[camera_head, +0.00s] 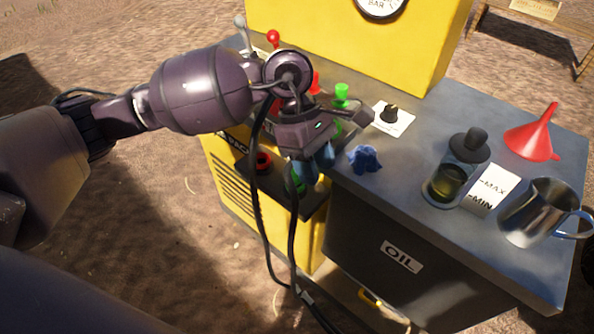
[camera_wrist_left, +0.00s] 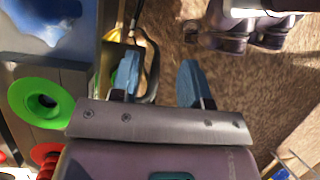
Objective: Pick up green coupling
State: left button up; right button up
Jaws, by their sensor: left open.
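The green coupling (camera_wrist_left: 40,103) shows in the left wrist view as a green ring with a dark centre, set on a grey face left of my left gripper (camera_wrist_left: 160,75). The two blue fingertips are apart with nothing held between them, and they do not touch the ring. In the head view my left gripper (camera_head: 316,165) hangs over the front edge of the workbench, pointing down. My right gripper is not in view.
A blue knob (camera_head: 365,158) stands on the bench (camera_head: 400,170) close right of the gripper. An oil glass (camera_head: 446,184), metal jug (camera_head: 530,212) and red funnel (camera_head: 533,136) stand farther right. Black cables hang beside the gripper.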

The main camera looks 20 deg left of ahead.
pick_arm(q)
jog(key=w+a+y, duration=0.1)
jog(key=a, duration=0.1)
jog(key=w+a+r+t+y, duration=0.1)
jog(key=w+y, duration=0.1)
jog(key=w+a+r+m+t+y, duration=0.1)
jog(key=w+a, duration=0.1)
jog(key=shift+w+a+r+b, duration=0.15)
jog(key=shift+a+r+b, duration=0.1)
jog(key=shift+a+b, duration=0.1)
jog(key=shift+w+a+t+y, duration=0.1)
jog(key=shift+a+t+y, duration=0.05)
jog(key=shift+t+y, duration=0.15)
notch_tip(320, 180, down, 5)
jog(key=shift+f+b, duration=0.1)
jog(key=shift+b, duration=0.4)
jog(key=shift+f, duration=0.35)
notch_tip(320, 180, down, 4)
jog(key=shift+w+a+f+b, duration=0.1)
jog(key=shift+a+f+b, duration=0.05)
jog(key=shift+b, duration=0.45)
jog(key=shift+f, duration=0.25)
jog(key=shift+r, duration=0.1)
jog(key=shift+c, duration=0.2)
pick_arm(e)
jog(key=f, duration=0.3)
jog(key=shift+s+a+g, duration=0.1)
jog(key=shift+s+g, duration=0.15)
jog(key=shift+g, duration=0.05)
